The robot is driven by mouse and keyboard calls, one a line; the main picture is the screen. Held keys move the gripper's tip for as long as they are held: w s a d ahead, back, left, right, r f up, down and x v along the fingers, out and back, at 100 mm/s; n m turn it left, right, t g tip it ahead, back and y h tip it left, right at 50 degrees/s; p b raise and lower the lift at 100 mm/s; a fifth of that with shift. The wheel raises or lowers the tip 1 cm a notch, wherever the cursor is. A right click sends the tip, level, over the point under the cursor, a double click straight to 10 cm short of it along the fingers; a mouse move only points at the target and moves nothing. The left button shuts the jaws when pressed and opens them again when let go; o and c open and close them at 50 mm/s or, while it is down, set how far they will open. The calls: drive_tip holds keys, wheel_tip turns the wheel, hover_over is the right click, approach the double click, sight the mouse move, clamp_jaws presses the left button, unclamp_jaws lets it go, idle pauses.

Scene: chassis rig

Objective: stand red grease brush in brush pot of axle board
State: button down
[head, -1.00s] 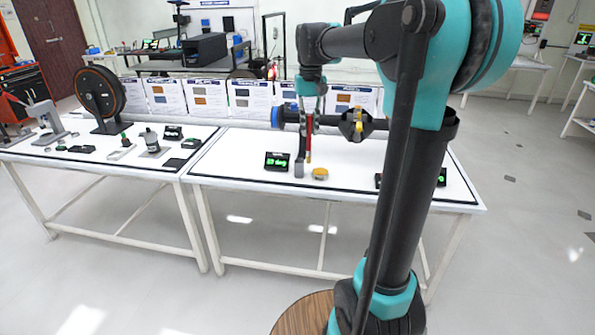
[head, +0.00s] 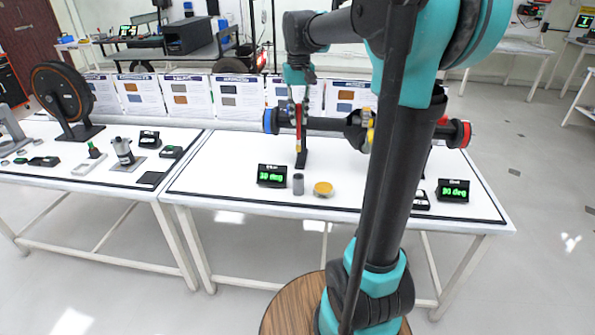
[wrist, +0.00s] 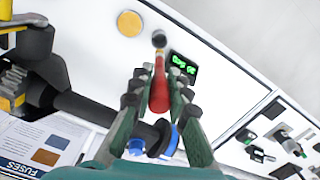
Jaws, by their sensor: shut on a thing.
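My gripper (head: 298,100) is shut on the red grease brush (head: 298,116), beside the blue-ended part of the axle in the head view. In the wrist view my gripper (wrist: 157,100) has its fingers on both sides of the red handle (wrist: 159,88). The brush pot (head: 298,184) is a small grey cylinder standing on the white table, below the brush in the head view and apart from it. In the wrist view the pot (wrist: 159,39) shows just beyond the brush's far end.
A round yellow disc (head: 323,188) lies right of the pot, and a green-lit display (head: 272,175) stands left of it. The dark axle (head: 335,124) runs across behind, close to my gripper. Another display (head: 453,190) is at right. My arm hides part of the table.

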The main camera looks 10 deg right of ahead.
sight(299, 124)
wheel_tip(299, 124, down, 17)
idle(0.4)
drive_tip(key=shift+f, duration=0.1)
drive_tip(key=c, duration=1.5)
unclamp_jaws()
drive_tip(key=shift+o, duration=0.2)
wheel_tip(299, 124, up, 11)
drive_tip(key=shift+f, duration=0.1)
drive_tip(key=shift+r, duration=0.5)
drive_tip(key=s+d+f+t, duration=0.2)
drive_tip(key=s+f, duration=0.7)
drive_tip(key=s, duration=0.2)
drive_tip(key=s+d+f+t, duration=0.2)
drive_tip(key=s+f, duration=0.6)
drive_tip(key=s, duration=0.2)
drive_tip(key=shift+s+f, duration=0.4)
